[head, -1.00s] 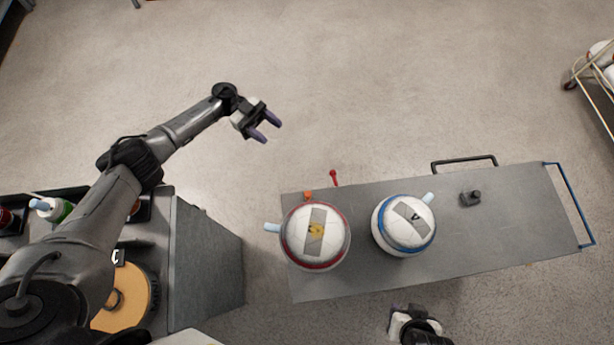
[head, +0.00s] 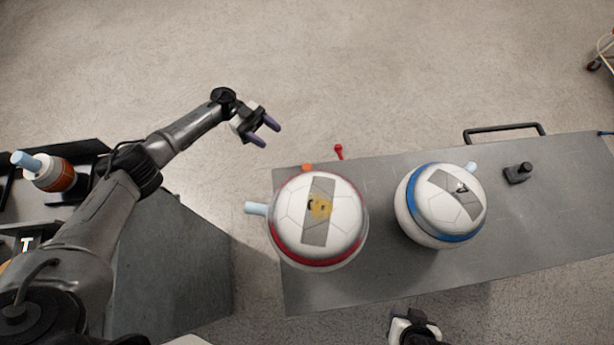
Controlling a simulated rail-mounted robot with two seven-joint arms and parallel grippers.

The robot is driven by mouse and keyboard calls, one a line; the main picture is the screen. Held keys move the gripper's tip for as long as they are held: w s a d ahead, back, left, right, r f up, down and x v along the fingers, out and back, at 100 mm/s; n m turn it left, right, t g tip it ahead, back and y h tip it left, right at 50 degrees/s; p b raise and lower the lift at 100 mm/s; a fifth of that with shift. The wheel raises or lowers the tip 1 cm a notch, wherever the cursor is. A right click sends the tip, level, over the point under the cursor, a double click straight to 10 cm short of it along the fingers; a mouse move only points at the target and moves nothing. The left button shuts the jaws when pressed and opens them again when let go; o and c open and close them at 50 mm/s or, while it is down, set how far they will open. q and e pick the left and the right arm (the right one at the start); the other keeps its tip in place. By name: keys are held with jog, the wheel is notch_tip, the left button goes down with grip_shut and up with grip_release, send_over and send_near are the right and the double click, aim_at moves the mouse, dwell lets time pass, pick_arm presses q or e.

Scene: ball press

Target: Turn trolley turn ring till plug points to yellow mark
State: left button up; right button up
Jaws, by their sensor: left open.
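The grey trolley (head: 540,210) lies across the right half of the head view. On its left end sits a white ball with a red ring (head: 318,262); its light blue plug (head: 256,209) points left. The ball's top has a grey strip with a yellow patch (head: 319,206). A second white ball with a blue ring (head: 458,238) sits to its right, its light blue plug (head: 471,168) pointing up and right. My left gripper (head: 265,132) is open and empty, above and left of the trolley, apart from it. My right gripper (head: 396,316) shows partly at the bottom edge; its jaws are unclear.
An orange block (head: 307,168) and a red pin (head: 340,152) are at the trolley's far left edge. A black knobbed part (head: 518,173) is on its top and a black handle (head: 503,128) on its far side. A dark bench with a brown bottle (head: 52,175) stands left.

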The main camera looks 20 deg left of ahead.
aim_at(307, 169)
pick_arm(q)
notch_tip(307, 169, down, 5)
jog(key=b, duration=0.3)
jog(key=x, duration=0.6)
jog(key=p+x, duration=0.1)
jog(key=x, duration=0.5)
jog(key=shift+r, duration=0.25)
jog(key=shift+x, duration=0.9)
pick_arm(e)
jog(key=shift+f, duration=1.55)
pick_arm(q)
grip_shut()
pick_arm(e)
jog(key=shift+d, duration=0.1)
